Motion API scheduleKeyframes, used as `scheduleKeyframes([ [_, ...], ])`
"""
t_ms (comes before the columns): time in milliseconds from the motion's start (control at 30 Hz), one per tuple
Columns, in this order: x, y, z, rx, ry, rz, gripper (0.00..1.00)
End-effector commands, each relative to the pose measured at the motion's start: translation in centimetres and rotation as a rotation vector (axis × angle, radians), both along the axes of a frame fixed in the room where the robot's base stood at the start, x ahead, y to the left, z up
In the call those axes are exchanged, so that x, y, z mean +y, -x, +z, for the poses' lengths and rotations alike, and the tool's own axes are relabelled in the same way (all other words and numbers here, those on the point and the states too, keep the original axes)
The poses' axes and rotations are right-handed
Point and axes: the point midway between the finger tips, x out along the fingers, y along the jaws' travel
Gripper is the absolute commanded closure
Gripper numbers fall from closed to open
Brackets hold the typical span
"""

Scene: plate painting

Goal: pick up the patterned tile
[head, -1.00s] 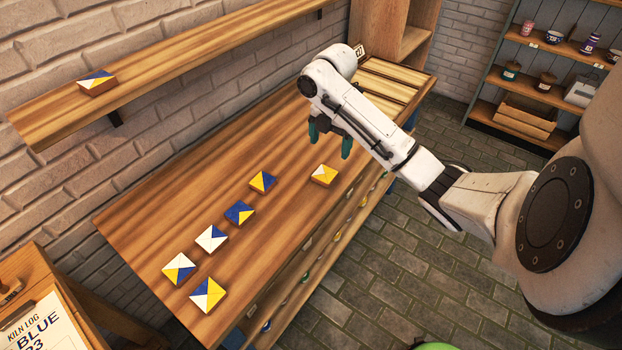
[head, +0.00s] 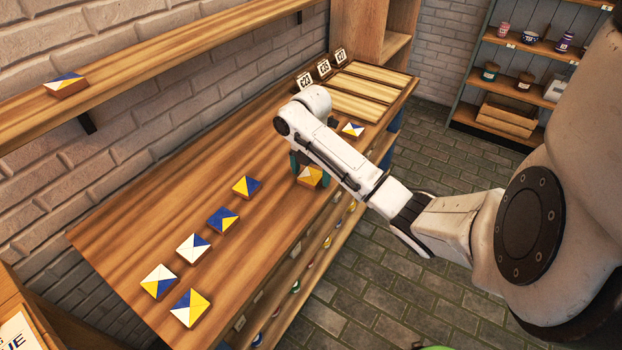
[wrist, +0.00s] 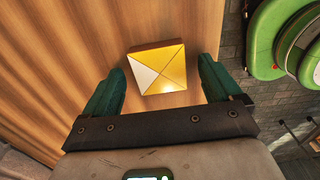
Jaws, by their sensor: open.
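A yellow and white patterned tile (wrist: 157,73) lies on the wooden table between the two green fingers of my gripper (wrist: 162,82) in the wrist view. The fingers are apart and a gap shows on each side of the tile. In the head view the same tile (head: 310,177) is partly hidden behind my arm, and one green finger of my gripper (head: 308,172) shows beside it. Several other patterned tiles lie in a group to the left, among them a yellow and blue tile (head: 246,187), a blue and yellow tile (head: 223,220) and a white and blue tile (head: 193,248).
Another tile (head: 353,130) lies near the pale slatted panels (head: 365,95), with numbered cards (head: 324,68) behind them. A tile (head: 66,85) lies on the wall shelf (head: 180,62). The table's right edge is close to my gripper; bare tabletop (head: 190,160) lies to the left.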

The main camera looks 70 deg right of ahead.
Motion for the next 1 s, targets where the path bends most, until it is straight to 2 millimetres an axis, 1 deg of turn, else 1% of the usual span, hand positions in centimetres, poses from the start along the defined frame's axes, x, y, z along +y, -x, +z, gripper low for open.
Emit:
scheduleKeyframes([
  [100, 0.03, 0.02, -0.50, 0.001, 0.000, 0.001, 0.08],
  [267, 0.03, 0.00, -0.49, 0.001, 0.000, 0.000, 0.08],
  [300, 0.03, 0.00, -0.49, 0.001, 0.000, 0.000, 0.10],
  [900, 0.01, 0.01, -0.45, 0.000, 0.000, 0.000, 0.68],
  [967, 0.00, 0.00, -0.43, 0.000, 0.001, 0.000, 0.72],
  [1000, 0.00, 0.00, -0.43, 0.000, 0.001, 0.000, 0.72],
])
